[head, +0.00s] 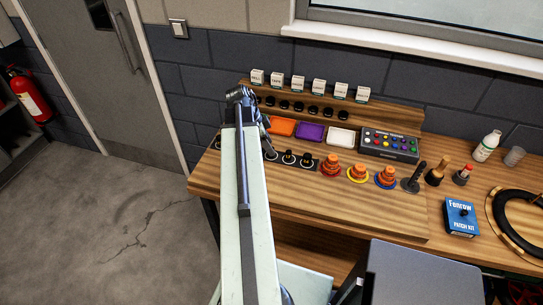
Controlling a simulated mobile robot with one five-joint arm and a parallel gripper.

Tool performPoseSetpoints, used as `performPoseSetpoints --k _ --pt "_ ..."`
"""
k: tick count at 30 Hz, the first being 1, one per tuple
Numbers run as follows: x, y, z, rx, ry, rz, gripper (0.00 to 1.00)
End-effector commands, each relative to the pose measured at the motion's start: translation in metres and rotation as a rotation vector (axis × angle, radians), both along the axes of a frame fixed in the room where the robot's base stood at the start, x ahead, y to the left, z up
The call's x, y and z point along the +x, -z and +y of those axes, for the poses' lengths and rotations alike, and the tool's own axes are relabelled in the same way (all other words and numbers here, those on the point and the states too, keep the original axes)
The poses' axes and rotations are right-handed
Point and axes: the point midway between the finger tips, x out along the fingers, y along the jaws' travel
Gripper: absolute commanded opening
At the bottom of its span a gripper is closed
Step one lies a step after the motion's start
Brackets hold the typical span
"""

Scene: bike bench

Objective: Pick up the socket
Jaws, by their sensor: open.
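My gripper (265,123) is at the far end of my raised arm, over the left part of the wooden bench (340,205). It is open, small and partly hidden by the arm, and I see nothing held in it. More small black pieces (299,107) sit in a row on the back ledge, below white labelled cards (297,83). I cannot tell which of these small dark pieces is the socket. My arm covers part of the bench's left side.
Orange (282,126), purple (310,132) and white (341,137) trays lie behind the dark row, beside a panel of coloured buttons (390,145). Orange ringed stacks (331,166), a patch kit (460,217), bottles and a tyre occupy the right. The bench's front strip is clear.

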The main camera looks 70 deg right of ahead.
Motion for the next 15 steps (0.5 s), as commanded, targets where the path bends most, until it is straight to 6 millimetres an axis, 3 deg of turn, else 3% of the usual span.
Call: performPoseSetpoints --k 1,3,11,15 --pt "-0.004 0.019 -0.003 0.000 0.001 0.000 0.49" --pt "-0.007 0.028 -0.005 0.000 0.000 0.000 0.49" --pt "-0.010 0.027 -0.006 0.000 -0.001 0.000 0.49" --pt "-0.010 0.027 -0.007 0.000 -0.001 0.000 0.13"
